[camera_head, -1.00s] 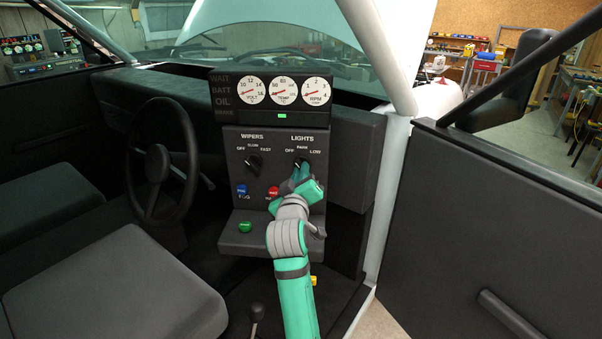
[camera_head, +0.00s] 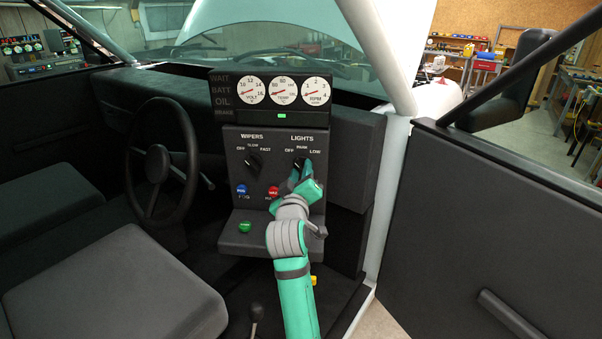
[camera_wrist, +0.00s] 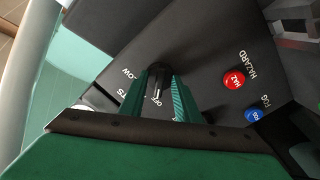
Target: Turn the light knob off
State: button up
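The lights knob (camera_head: 300,163) is a black dial under the word LIGHTS on the dark dashboard panel, with OFF, PARK and LOW around it. Its pointer seems to stand near PARK, but my fingers partly cover it. My gripper (camera_head: 303,170) reaches the knob from the front right below. In the wrist view, the two green fingers of my gripper (camera_wrist: 159,88) are apart, with the black knob (camera_wrist: 160,69) between or just beyond their tips. I cannot tell whether they touch it. The OFF label shows between the fingers.
The wipers knob (camera_head: 253,163) is to the left. Below are a blue fog button (camera_head: 241,190), a red hazard button (camera_head: 272,191), and a green button (camera_head: 245,227) on the lower ledge. Gauges (camera_head: 285,91) are above. The steering wheel (camera_head: 160,165) is at left.

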jog(key=s+a, duration=0.1)
jog(key=s, duration=0.9)
jog(key=shift+s, duration=0.4)
jog(key=shift+a, duration=0.1)
